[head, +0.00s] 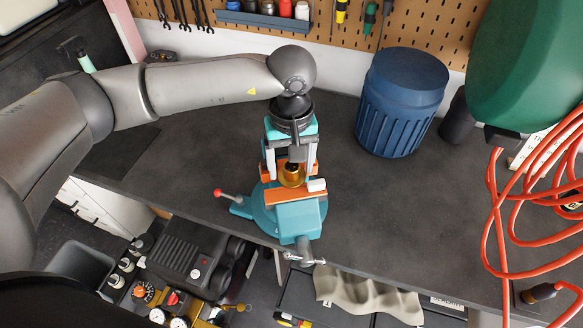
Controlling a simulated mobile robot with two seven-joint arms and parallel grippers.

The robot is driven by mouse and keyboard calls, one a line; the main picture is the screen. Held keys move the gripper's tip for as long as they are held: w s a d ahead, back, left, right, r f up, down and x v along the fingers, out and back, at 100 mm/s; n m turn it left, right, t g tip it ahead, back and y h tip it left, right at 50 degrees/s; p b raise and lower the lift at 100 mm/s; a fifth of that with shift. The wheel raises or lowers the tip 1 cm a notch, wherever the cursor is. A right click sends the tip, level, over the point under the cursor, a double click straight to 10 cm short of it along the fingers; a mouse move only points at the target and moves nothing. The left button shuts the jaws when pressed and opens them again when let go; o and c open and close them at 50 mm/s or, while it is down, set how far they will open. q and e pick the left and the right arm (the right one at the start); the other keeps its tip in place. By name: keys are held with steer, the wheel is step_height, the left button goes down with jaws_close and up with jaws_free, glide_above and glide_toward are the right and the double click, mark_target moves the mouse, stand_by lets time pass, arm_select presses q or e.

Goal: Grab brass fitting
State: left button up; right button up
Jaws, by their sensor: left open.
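The brass fitting (292,176) is a small golden piece between the orange jaws of the teal vise (292,215), near the front edge of the workbench. My left gripper (291,164) points down over the vise from behind. It is open, with one finger on each side of the fitting. I cannot tell whether either finger touches the fitting, and its upper part is partly hidden by the gripper. My right gripper is not in view.
A blue ribbed bin (402,105) stands to the right of the vise. An orange hose (500,215) and a green rounded object (530,60) are at the far right. The vise's red-knobbed lever (218,192) sticks out left. The bench (365,215) between vise and hose is clear.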

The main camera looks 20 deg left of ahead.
arm_select(q)
steer(key=shift+f, duration=0.55)
steer(key=c, duration=1.1)
steer(key=shift+r, duration=0.1)
steer(key=shift+c, duration=0.2)
